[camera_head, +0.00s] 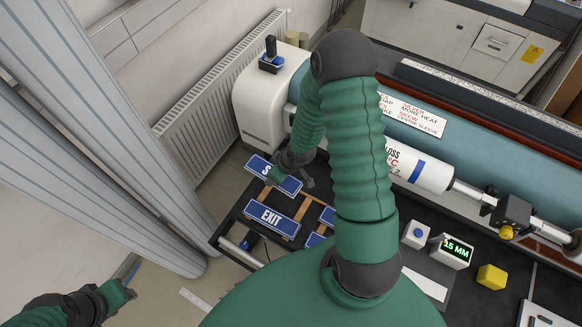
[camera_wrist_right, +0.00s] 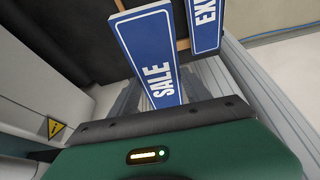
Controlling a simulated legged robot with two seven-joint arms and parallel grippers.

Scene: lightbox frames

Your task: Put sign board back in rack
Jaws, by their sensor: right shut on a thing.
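A blue SALE sign board with a white edge (camera_head: 262,170) is in my right gripper (camera_head: 285,172), which reaches across to the left in the head view. Part of the board's lettering is hidden there by the gripper. In the right wrist view the SALE board (camera_wrist_right: 150,40) runs up from between the fingers. A blue EXIT board (camera_head: 272,218) lies on the wooden slats of the rack (camera_head: 304,208), just below the SALE board; it also shows in the wrist view (camera_wrist_right: 205,22). My left gripper (camera_head: 128,291) is at the lower left, away from the rack; its jaws are unclear.
Another blue board (camera_head: 315,240) is partly hidden behind my right arm. A laminator with a white end housing (camera_head: 262,105) and a white roll (camera_head: 420,168) stands behind the rack. A display box (camera_head: 456,252) and yellow block (camera_head: 491,277) sit at right.

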